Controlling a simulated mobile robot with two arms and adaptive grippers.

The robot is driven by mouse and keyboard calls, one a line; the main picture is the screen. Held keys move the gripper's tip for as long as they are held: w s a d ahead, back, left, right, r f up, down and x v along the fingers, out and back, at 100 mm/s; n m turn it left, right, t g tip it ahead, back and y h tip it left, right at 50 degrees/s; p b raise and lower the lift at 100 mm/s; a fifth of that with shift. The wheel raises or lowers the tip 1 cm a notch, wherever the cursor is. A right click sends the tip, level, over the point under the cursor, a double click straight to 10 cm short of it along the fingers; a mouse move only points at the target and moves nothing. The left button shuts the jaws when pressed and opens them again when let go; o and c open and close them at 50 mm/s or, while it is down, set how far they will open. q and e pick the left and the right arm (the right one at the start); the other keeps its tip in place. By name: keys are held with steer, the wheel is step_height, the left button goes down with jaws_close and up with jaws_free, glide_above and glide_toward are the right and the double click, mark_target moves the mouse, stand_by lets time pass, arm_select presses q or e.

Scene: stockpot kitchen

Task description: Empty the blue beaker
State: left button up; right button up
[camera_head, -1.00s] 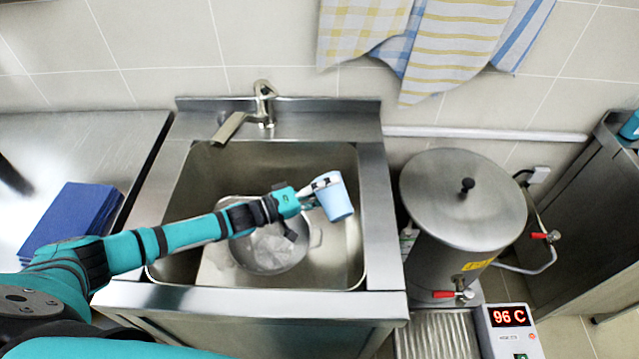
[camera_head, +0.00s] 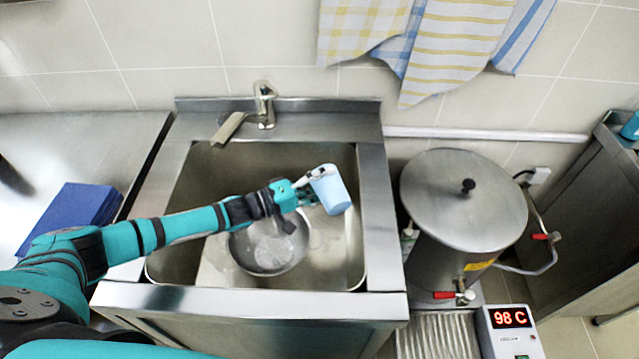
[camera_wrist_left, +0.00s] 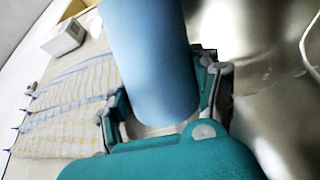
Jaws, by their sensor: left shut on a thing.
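The blue beaker (camera_head: 330,189) is light blue and held over the right part of the sink (camera_head: 345,262), tilted in the head view. My left gripper (camera_head: 312,186) is shut on it. The left wrist view shows the beaker (camera_wrist_left: 150,60) large between the fingers of my left gripper (camera_wrist_left: 165,115). The inside of the beaker is hidden in both views. A round metal bowl (camera_head: 268,250) sits in the sink below my left arm, with something pale in it. My right gripper is not in view.
A faucet (camera_head: 264,105) stands behind the sink. Blue folded cloths (camera_head: 72,215) lie on the left counter. Towels (camera_head: 440,45) hang on the wall.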

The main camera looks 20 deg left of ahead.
arm_select(q)
steer(key=shift+w+a+r+n, duration=0.2)
steer(key=shift+r+n, duration=0.05)
steer(key=shift+n, duration=0.55)
stand_by(0.4)
